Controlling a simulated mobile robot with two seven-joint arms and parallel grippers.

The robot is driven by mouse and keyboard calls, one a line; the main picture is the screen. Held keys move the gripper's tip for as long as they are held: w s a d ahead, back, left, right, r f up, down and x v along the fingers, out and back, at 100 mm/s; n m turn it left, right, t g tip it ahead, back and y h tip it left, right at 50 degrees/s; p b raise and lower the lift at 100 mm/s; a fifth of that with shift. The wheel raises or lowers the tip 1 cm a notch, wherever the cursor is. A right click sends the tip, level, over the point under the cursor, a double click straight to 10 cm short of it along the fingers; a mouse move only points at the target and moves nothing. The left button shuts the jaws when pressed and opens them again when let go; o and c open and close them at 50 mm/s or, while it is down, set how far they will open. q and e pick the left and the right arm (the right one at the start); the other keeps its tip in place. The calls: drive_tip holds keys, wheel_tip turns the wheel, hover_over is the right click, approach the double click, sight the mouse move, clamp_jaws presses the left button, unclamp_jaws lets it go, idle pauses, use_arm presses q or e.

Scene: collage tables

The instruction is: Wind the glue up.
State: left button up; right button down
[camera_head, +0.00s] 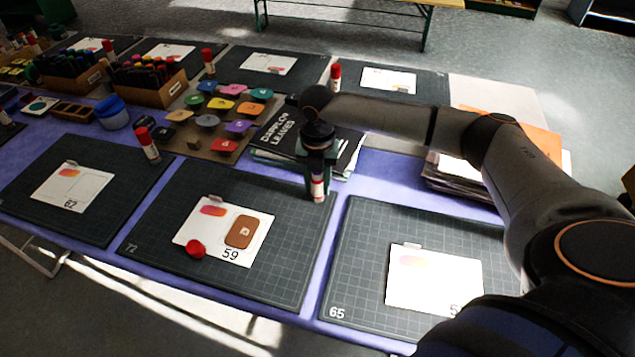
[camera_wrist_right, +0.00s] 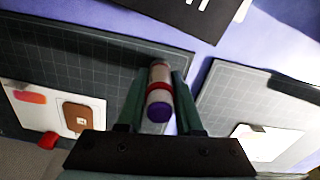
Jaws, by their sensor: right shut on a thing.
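My right gripper (camera_head: 317,172) points down and is shut on a glue stick (camera_head: 318,188) near the far right corner of the middle mat. In the right wrist view the glue stick (camera_wrist_right: 158,95) sits between the green fingers (camera_wrist_right: 157,98). It has a pale body, a red band and a purple round end facing the camera. The cap also shows in the right wrist view (camera_wrist_right: 48,140). My left gripper is not in view.
Other capped glue sticks stand by the mats, one to the left (camera_head: 148,145). Stamps on a board (camera_head: 222,115), a black book (camera_head: 283,130) and marker boxes (camera_head: 152,92) lie behind. A dark mat (camera_head: 360,260) with a card lies to the right.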

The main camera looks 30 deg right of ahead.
idle(0.4)
drive_tip(key=shift+r+m+p, duration=0.1)
drive_tip(key=shift+m+p, duration=0.5)
drive_tip(key=shift+p, duration=0.5)
drive_tip(key=shift+m+p, duration=0.9)
drive_tip(key=shift+p, duration=0.15)
drive_tip(key=shift+f+m, duration=0.2)
drive_tip(key=shift+m, duration=0.1)
drive_tip(key=shift+s+r+m+p, duration=0.1)
drive_tip(key=shift+m+p, duration=0.6)
drive_tip(key=shift+p, duration=0.35)
drive_tip(key=shift+m, duration=0.3)
drive_tip(key=shift+f+p, duration=0.2)
drive_tip(key=shift+p, duration=0.1)
